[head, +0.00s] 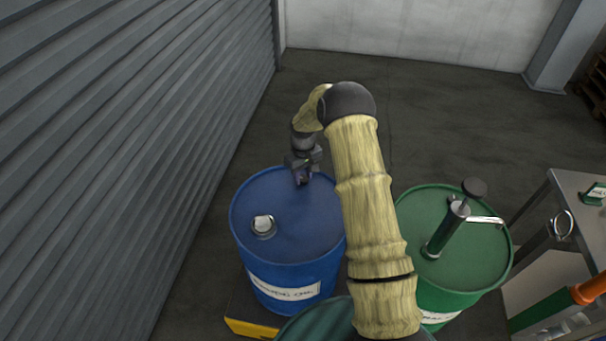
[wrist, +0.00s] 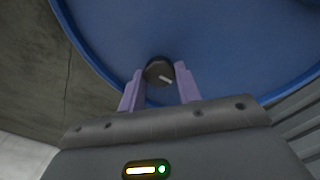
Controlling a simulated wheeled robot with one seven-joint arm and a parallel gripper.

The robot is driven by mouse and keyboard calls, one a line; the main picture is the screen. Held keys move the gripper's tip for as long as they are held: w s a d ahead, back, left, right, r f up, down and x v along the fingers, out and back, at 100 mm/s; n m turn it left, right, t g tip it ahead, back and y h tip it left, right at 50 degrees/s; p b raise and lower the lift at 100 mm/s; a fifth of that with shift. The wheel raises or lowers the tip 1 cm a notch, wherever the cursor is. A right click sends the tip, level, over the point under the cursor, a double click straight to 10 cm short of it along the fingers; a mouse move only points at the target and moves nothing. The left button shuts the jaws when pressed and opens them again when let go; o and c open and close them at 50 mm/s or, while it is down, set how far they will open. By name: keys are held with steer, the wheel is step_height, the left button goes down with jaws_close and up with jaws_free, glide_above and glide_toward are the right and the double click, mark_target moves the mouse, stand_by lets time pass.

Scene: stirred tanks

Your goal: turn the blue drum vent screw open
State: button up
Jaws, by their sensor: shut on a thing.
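The blue drum (head: 305,220) stands upright left of centre in the head view, and its lid (wrist: 225,40) fills most of the wrist view. The vent screw (wrist: 157,68) is a small dark round knob with a pale mark on it, near the lid's edge. My gripper (head: 302,181) points down over the far edge of the lid. In the wrist view its two purple fingers (wrist: 160,76) stand on either side of the screw, shut on it. In the head view the gripper hides the screw.
A larger pale-capped bung (head: 263,224) sits on the same lid. A green drum (head: 465,255) with a hand pump (head: 447,230) stands to the right. A metal bench (head: 560,205) is at the far right. A grey ribbed shutter (head: 120,130) runs close along the left. The floor behind is clear.

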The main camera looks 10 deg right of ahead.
mark_target(303, 178)
steer(key=shift+w+r, duration=0.1)
stand_by(0.3)
steer(key=o, duration=1)
steer(key=shift+c, duration=0.2)
step_height(303, 178, up, 17)
steer(key=shift+r, duration=0.15)
